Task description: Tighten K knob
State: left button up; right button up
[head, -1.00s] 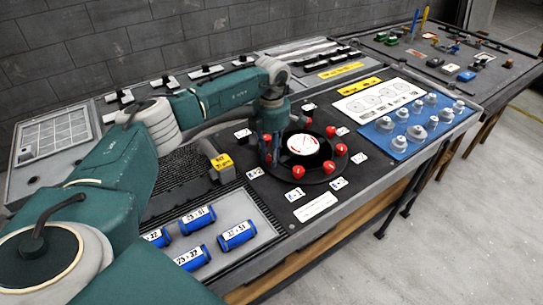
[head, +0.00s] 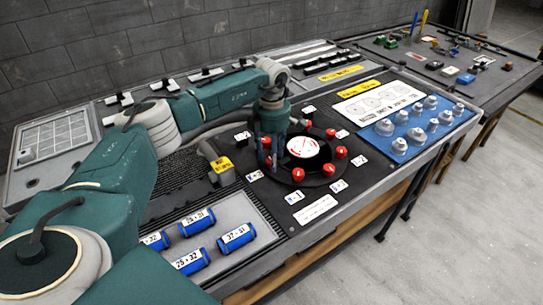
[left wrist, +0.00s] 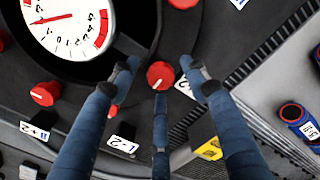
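Several red knobs ring a round white gauge (head: 304,147) on a black panel. My left gripper (head: 268,160) points down at the ring's left side. In the left wrist view, a red knob (left wrist: 160,74) lies between the fingertips of my left gripper (left wrist: 158,80), with dark gaps at its sides. The blue fingers are spread and do not look closed on it. In the head view the fingers largely hide this knob. White labels lie by the knobs; I cannot surely read which is K. Another red knob (left wrist: 45,93) sits to the left. My right gripper is not in view.
A yellow-labelled grey block (head: 221,166) stands just left of the gripper. Several blue cylinders (head: 237,237) lie in a tray in front. A blue board (head: 412,128) with grey knobs is to the right. A second table stands beyond.

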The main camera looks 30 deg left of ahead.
pick_arm(q)
notch_tip(320, 180, up, 12)
dwell(0.6)
jog(key=shift+f, duration=0.1)
dwell(0.4)
